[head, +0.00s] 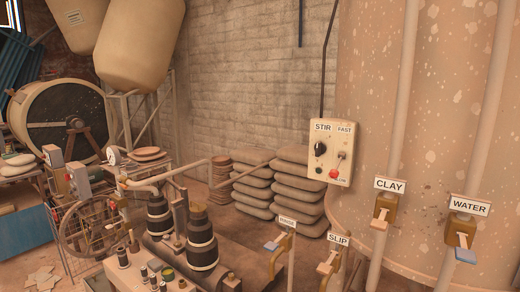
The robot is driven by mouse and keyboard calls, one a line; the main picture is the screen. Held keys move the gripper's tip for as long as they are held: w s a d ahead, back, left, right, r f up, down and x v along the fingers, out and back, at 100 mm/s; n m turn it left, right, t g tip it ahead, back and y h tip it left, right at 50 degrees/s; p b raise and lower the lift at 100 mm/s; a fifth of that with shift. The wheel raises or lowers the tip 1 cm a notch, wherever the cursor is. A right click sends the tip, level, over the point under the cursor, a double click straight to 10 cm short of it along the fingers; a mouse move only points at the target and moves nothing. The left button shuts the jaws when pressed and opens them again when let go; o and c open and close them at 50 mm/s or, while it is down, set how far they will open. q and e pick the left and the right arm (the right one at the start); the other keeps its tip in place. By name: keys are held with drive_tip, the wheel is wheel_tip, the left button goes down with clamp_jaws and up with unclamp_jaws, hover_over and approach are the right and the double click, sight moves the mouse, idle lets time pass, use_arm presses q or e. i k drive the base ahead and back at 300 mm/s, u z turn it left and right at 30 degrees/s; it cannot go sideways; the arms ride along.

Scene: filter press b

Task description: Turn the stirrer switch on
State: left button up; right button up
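The cream stirrer box (329,168), labelled STIR, is mounted against the large tan tank, right of centre. It has a round black knob (319,148) at upper left and a small toggle lever (340,158) at right, under the word FAST. A red button (334,174) is near the bottom, with a small dark spot to its left. The lettering beside the red button is too small to read surely. I cannot tell from the knob or toggle whether the stirrer is on. Neither of my grippers is in view.
The tan tank (440,120) fills the right side. Valves labelled CLAY (381,208), WATER (461,232), SLIP (329,262) and another (280,245) stand below the box. Stacked sacks (292,185) lie behind. A pump machine (200,240) occupies the lower middle.

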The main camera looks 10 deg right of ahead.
sight(320, 148)
drive_tip(key=u, duration=1.15)
drive_tip(key=i, duration=1.1)
drive_tip(key=z, duration=2)
